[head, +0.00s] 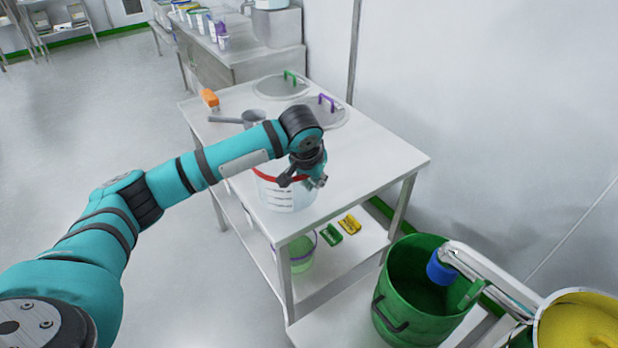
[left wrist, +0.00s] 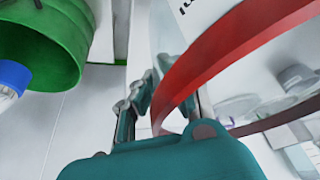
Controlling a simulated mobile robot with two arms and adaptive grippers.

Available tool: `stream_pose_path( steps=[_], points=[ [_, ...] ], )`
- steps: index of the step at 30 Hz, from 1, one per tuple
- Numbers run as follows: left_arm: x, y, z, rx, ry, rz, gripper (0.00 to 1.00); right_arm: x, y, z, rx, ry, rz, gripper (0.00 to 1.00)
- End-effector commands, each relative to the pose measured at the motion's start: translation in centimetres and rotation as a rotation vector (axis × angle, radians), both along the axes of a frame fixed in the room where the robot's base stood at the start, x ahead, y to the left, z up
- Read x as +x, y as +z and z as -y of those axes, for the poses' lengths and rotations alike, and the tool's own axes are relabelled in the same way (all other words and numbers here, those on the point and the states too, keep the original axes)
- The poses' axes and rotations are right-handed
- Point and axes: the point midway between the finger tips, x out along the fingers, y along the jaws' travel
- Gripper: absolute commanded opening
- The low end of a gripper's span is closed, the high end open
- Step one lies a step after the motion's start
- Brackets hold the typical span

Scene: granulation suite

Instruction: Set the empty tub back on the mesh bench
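The tub (head: 288,196) is a whitish, see-through pail with a red rim and dark marks on its side. It stands upright at the near part of the white bench (head: 375,160); whether its base touches the top is not clear. My left gripper (head: 303,182) is at the tub's rim on the far right side. In the left wrist view its fingers (left wrist: 168,95) straddle the red rim (left wrist: 225,55), with one finger partly hidden behind it. Whether they press on the wall cannot be told. My right gripper is not in view.
Two round lids, one with a green handle (head: 290,78) and one with a purple handle (head: 326,102), lie on the far bench top beside a grey scoop (head: 250,118). An orange item (head: 209,98) is near the left edge. A green bin (head: 400,270) stands at the lower right.

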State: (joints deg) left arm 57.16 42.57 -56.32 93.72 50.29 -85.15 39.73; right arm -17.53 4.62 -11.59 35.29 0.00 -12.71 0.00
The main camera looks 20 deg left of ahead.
Motion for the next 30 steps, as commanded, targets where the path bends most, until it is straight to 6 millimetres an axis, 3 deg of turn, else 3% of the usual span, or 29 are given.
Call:
stream_pose_path(
  steps=[6, 16, 26, 30],
  points=[
    [2.3, -0.2, -2.2, 0.000, 0.000, 0.000, 0.00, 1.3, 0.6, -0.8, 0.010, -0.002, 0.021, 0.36],
    [2.5, -3.5, -2.4, 0.002, -0.002, -0.001, 0.00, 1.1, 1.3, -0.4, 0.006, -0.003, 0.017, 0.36],
    [2.5, -3.9, -2.3, 0.001, -0.003, 0.001, 0.00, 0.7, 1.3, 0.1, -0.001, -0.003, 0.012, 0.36],
    [2.5, -4.0, -2.3, 0.001, -0.002, 0.000, 0.18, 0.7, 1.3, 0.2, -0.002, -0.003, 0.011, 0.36]
  ],
)
